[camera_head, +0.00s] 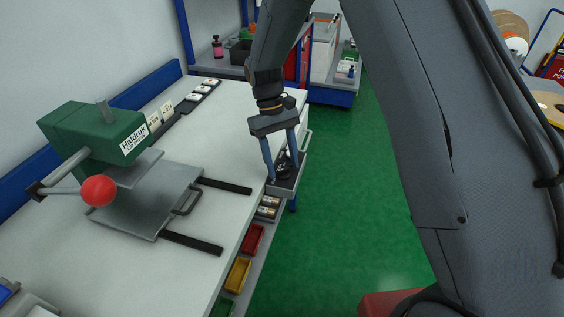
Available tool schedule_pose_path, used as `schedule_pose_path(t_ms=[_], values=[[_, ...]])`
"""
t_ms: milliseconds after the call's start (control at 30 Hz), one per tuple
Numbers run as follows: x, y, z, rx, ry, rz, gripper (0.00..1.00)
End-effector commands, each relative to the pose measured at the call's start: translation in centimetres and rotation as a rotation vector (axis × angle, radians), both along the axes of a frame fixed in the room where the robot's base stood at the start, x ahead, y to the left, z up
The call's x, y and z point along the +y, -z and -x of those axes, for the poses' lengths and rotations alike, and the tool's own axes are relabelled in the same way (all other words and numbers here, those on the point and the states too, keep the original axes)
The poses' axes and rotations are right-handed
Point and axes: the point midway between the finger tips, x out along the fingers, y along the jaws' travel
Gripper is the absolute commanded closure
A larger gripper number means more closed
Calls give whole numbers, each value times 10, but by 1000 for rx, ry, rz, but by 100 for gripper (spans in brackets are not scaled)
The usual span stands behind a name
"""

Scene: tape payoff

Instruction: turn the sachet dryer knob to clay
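My gripper (283,173) points down at the right edge of the white bench, with its two blue fingers spread apart. A small dark rounded thing (284,164) shows between and behind the fingers, over a grey tray-like part (287,186) at the bench side. I cannot tell whether this dark thing is the sachet dryer knob, or whether the fingers touch it. No clay mark or knob pointer can be made out. No sachet dryer is clearly recognisable in this view.
A green press (95,135) with a red ball handle (99,190) and a grey plate (150,205) stands on the white bench (225,130). Red (252,239) and yellow (238,274) bins sit below the bench edge.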

Motion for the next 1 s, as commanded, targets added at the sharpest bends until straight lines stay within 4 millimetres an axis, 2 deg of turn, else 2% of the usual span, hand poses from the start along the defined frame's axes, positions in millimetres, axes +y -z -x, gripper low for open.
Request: schedule_pose_path(t_ms=[267,700,1000], values=[[1,-6,-3,-2,1,-1,50],[12,-65,-26,-3,0,-1,50],[13,-72,-27,1,0,0,50]])
